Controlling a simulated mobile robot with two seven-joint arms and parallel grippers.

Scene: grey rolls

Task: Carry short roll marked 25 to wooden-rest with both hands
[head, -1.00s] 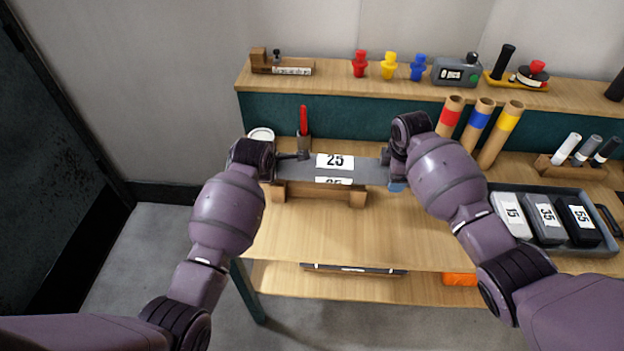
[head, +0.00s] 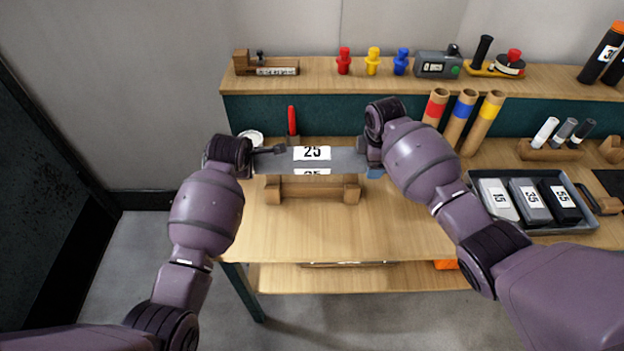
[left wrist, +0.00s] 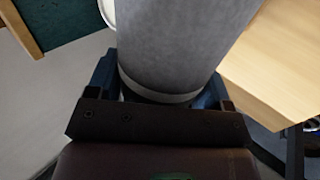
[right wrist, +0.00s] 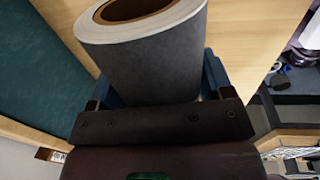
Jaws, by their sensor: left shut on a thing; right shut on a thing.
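The short grey roll marked 25 (head: 336,160) is held level between my two grippers. In the head view it appears just above and behind the wooden rest (head: 313,190), overlapping its upper edge. I cannot tell whether they touch. The rest stands on the table. My left gripper (head: 262,160) is shut on the roll's left end; the left wrist view shows the grey roll (left wrist: 180,45) between its fingers. My right gripper (head: 366,163) is shut on the right end. The right wrist view shows the roll (right wrist: 150,65) between the fingers, with its brown hollow core.
A red-handled tool (head: 292,120) and a round white item (head: 250,137) stand behind the roll. Coloured-band tubes (head: 459,120) and a tray with marked blocks (head: 480,216) are at the right. The tabletop before the rest is clear.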

